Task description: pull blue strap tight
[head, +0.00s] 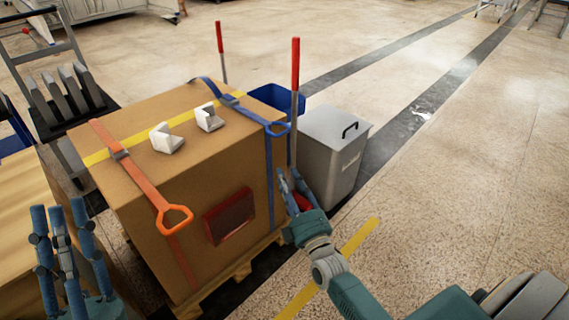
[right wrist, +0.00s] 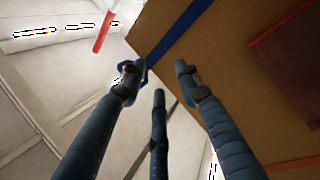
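The blue strap (head: 240,102) runs over the top of a large cardboard box (head: 135,182) and down its right side. Its blue loop handle (head: 277,130) sticks out at the box's top right edge. In the right wrist view the strap (right wrist: 183,32) lies along the box, and part of the handle (right wrist: 144,76) shows behind a fingertip. My right gripper (head: 290,182) is beside the box's right side, below the handle; in its wrist view (right wrist: 157,78) the fingers are apart with nothing between them. My left gripper (head: 63,215) is open and empty at the lower left.
An orange strap (head: 140,178) with a loop handle crosses the box's left part. Two white corner pieces (head: 166,138) sit on top. A grey lidded bin (head: 332,150), a blue bin (head: 268,96) and red-topped posts (head: 295,65) stand close behind. Floor at the right is clear.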

